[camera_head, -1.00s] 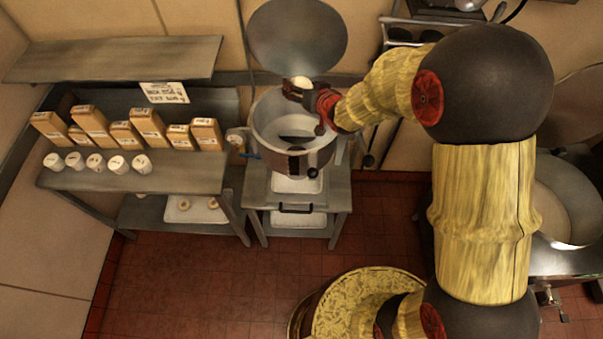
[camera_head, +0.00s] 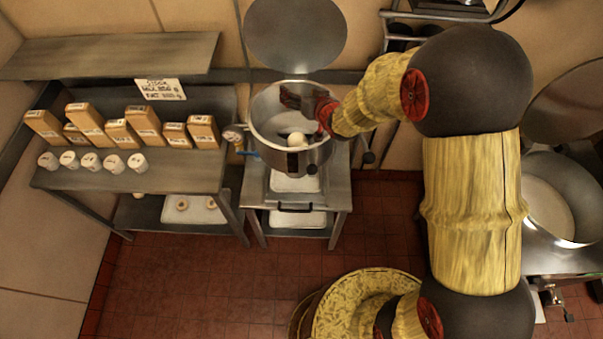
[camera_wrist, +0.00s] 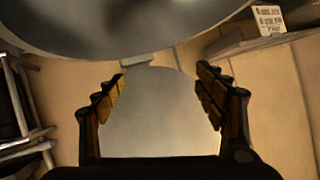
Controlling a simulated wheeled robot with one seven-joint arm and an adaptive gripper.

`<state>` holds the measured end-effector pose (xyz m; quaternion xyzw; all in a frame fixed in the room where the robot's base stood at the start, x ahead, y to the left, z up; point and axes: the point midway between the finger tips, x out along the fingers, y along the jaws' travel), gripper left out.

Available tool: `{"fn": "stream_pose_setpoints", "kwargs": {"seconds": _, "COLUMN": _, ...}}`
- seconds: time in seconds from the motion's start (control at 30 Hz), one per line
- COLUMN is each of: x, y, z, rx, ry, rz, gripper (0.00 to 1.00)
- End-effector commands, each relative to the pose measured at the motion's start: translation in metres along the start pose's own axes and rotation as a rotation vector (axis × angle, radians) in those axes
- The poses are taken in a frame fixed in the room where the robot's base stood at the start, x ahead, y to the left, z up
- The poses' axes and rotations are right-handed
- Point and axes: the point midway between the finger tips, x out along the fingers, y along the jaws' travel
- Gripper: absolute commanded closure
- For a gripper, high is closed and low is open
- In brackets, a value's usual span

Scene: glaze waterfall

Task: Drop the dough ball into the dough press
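The pale dough ball (camera_head: 297,140) is inside the round metal dough press (camera_head: 262,150), toward the front right of its pot. The press stands open with its round lid (camera_head: 296,35) raised behind it. My gripper (camera_head: 287,97) is over the upper part of the pot, above and behind the ball and apart from it. In the wrist view my gripper (camera_wrist: 160,97) has its fingers spread wide with nothing between them. The ball does not show there.
A metal shelf (camera_head: 150,178) at the left holds several brown packages (camera_head: 145,124) and white tubs (camera_head: 69,160). Another metal vessel (camera_head: 550,195) stands at the right. The red tiled floor in front of the press is clear.

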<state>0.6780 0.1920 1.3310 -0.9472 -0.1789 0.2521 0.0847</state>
Motion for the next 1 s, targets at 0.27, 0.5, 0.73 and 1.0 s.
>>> {"fn": "stream_pose_setpoints", "kwargs": {"seconds": 0.27, "x": 0.0, "y": 0.0, "z": 0.001, "rx": 0.0, "ry": -0.001, "rz": 0.0, "gripper": 0.19}}
{"fn": "stream_pose_setpoints", "kwargs": {"seconds": 0.5, "x": -0.003, "y": 0.0, "z": 0.001, "rx": 0.0, "ry": -0.002, "rz": 0.001, "gripper": 0.19}}
{"fn": "stream_pose_setpoints", "kwargs": {"seconds": 0.73, "x": -0.03, "y": 0.001, "z": 0.0, "rx": 0.0, "ry": 0.001, "rz": 0.001, "gripper": 0.19}}
{"fn": "stream_pose_setpoints", "kwargs": {"seconds": 1.0, "x": -0.082, "y": 0.0, "z": 0.0, "rx": -0.001, "ry": 0.001, "rz": 0.001, "gripper": 0.19}}
